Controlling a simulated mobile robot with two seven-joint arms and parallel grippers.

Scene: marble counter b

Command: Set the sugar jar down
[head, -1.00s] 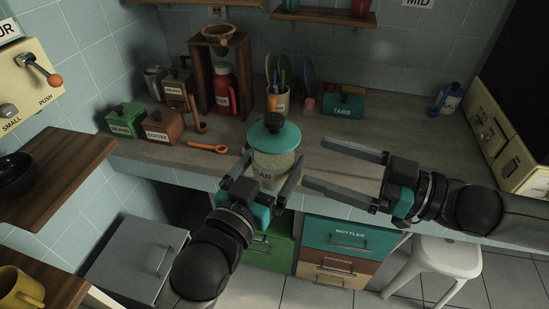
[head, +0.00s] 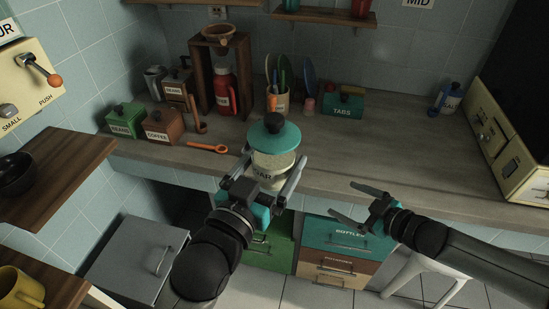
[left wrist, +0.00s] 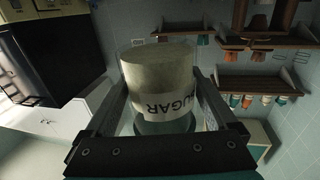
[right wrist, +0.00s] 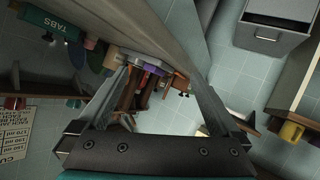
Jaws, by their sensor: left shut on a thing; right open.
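The sugar jar (head: 275,164) is a clear, pale-filled jar with a teal lid, a dark knob and a SUGAR label. It is upright in the head view, in front of the counter's front edge or over it. My left gripper (head: 275,156) is shut around its sides. In the left wrist view the jar (left wrist: 158,80) sits between both fingers, label inverted, with no surface seen touching its base end. My right gripper (head: 343,199) is open and empty, right of the jar and in front of the counter edge.
The wooden counter (head: 400,150) has clear room right of the jar. A utensil cup (head: 278,102) and a TABS box (head: 343,106) stand behind. Drawers (head: 345,239) are below.

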